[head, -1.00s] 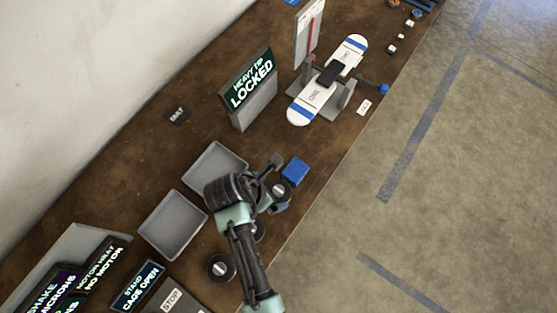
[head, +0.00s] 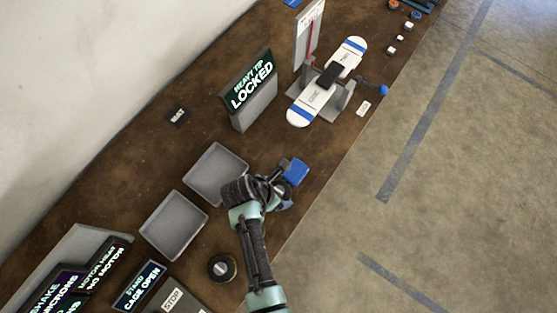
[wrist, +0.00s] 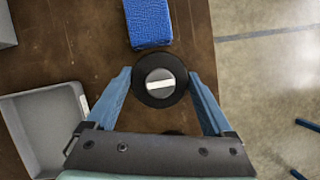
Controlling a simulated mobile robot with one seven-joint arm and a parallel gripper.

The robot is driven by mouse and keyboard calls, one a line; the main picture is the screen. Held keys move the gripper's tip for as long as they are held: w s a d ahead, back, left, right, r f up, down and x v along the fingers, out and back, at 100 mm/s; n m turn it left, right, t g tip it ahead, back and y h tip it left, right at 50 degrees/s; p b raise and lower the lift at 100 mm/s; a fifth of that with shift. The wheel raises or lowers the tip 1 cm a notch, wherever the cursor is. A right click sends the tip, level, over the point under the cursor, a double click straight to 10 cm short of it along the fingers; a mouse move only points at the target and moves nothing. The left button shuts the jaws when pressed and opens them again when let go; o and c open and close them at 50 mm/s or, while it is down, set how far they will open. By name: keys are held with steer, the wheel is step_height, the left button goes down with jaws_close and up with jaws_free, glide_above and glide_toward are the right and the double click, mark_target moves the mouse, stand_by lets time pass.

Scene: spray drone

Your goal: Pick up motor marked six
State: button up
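A round black motor (wrist: 160,87) with a grey cap and a white label bar sits on the brown bench in the wrist view. I cannot read a number on it. My gripper (wrist: 160,76) is open, with one blue finger on each side of the motor and nothing held. In the head view my gripper (head: 284,184) is beside the blue block and largely hides that motor. Another black motor (head: 222,268) lies on the bench nearer to me. A dark round edge (wrist: 172,132) shows below the motor in the wrist view, mostly hidden by my gripper.
A blue block (wrist: 149,22) lies just beyond the motor. Two grey trays (head: 189,193) (wrist: 76,97) are to the left. A sign reading LOCKED (head: 251,90) and a white balance stand (head: 328,82) are farther off. The bench edge is to the right.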

jaws_close()
steer(key=shift+r, duration=0.1)
